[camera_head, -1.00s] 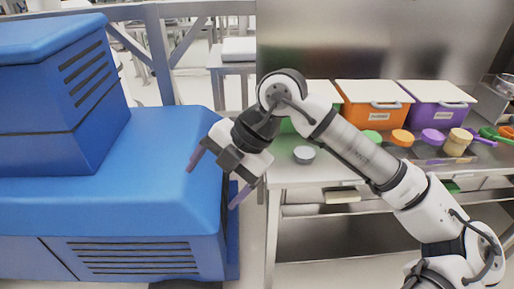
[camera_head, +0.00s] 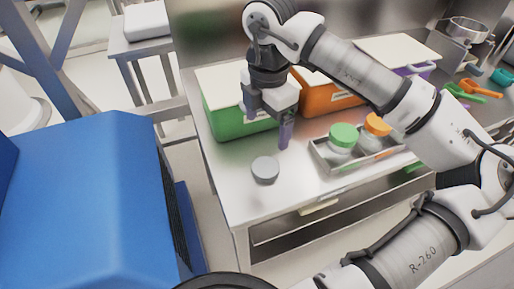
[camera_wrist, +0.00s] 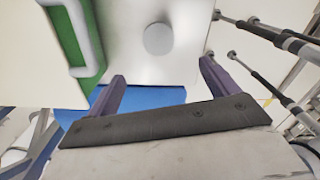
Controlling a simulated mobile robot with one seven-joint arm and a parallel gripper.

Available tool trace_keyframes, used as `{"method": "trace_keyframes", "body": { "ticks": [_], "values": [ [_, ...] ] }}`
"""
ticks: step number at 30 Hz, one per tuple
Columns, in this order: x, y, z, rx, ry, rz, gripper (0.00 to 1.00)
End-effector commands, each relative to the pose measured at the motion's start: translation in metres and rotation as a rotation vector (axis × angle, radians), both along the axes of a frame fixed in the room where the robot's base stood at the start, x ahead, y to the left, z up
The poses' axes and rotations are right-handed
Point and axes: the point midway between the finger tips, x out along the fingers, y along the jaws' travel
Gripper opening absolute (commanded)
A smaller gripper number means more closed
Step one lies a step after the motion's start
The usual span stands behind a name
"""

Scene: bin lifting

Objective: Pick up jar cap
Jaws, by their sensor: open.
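The jar cap (camera_head: 265,170) is a small grey disc lying on the steel table near its left end. It also shows in the wrist view (camera_wrist: 158,39), beyond my fingertips and roughly between them. My gripper (camera_head: 268,128) is open and empty, pointing down above the table, just behind the cap in the head view. Its two purple fingers stand wide apart in the wrist view (camera_wrist: 163,72) and do not touch the cap.
A green bin (camera_head: 222,128) stands close behind my gripper, with an orange bin (camera_head: 322,98) to its right. A metal tray (camera_head: 322,160) holds jars with green and orange lids. A blue machine (camera_head: 90,190) stands left of the table. Table around the cap is clear.

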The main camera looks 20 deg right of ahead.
Motion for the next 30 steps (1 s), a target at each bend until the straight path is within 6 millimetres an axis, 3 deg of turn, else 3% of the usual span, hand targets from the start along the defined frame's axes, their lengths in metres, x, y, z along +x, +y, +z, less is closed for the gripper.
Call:
{"method": "trace_keyframes", "body": {
  "ticks": [5,15,23,30],
  "values": [
    [0.0,0.0,-0.014,0.005,0.002,0.001,0.86],
    [-0.001,0.0,-0.075,0.004,0.001,0.001,0.86],
    [0.0,0.0,-0.092,0.004,0.0,0.001,0.86],
    [-0.001,-0.002,-0.126,0.005,0.0,0.001,0.86]
  ]
}}
